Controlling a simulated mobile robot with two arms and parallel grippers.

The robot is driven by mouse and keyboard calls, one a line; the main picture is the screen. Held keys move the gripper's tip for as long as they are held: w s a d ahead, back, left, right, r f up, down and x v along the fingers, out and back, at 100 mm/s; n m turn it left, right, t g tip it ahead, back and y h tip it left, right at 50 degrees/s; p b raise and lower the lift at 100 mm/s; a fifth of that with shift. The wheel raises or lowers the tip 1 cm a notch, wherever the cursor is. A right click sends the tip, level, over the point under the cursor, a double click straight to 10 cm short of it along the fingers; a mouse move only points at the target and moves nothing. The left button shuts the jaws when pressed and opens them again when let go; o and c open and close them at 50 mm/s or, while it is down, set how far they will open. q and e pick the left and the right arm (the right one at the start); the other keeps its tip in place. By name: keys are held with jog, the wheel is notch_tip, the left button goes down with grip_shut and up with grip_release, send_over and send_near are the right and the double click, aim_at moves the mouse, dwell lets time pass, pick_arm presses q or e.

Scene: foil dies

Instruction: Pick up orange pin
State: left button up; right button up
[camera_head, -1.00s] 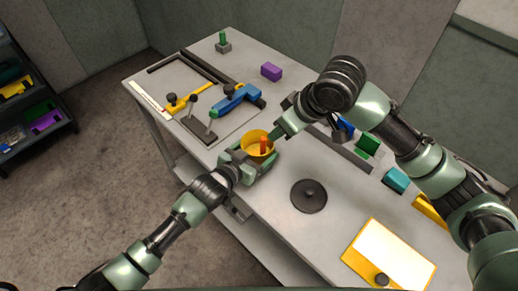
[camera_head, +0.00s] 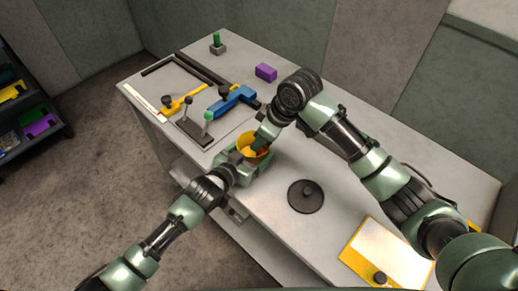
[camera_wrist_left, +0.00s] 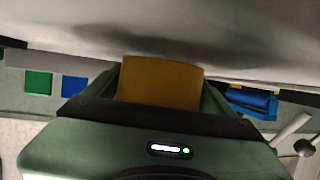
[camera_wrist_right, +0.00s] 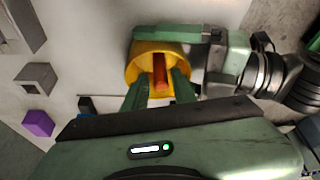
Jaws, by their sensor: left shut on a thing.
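The yellow cup (camera_head: 243,142) is held at the table's near edge by my left gripper (camera_head: 246,160). The left wrist view shows the cup (camera_wrist_left: 160,82) between that gripper's jaws. The orange pin (camera_wrist_right: 160,70) stands inside the cup (camera_wrist_right: 136,68) in the right wrist view. My right gripper (camera_wrist_right: 161,78) reaches down into the cup's opening with its fingers apart, one on each side of the pin. I see no clear grip on the pin. In the head view my right gripper (camera_head: 262,143) hides the pin.
A dark round disc with a knob (camera_head: 306,196) lies right of the cup. A yellow-edged panel (camera_head: 385,252) lies further right. A blue and yellow clamp setup (camera_head: 225,103), a purple block (camera_head: 265,72) and a grey block with a green pin (camera_head: 217,47) are behind.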

jog(key=shift+x, duration=1.95)
grip_shut()
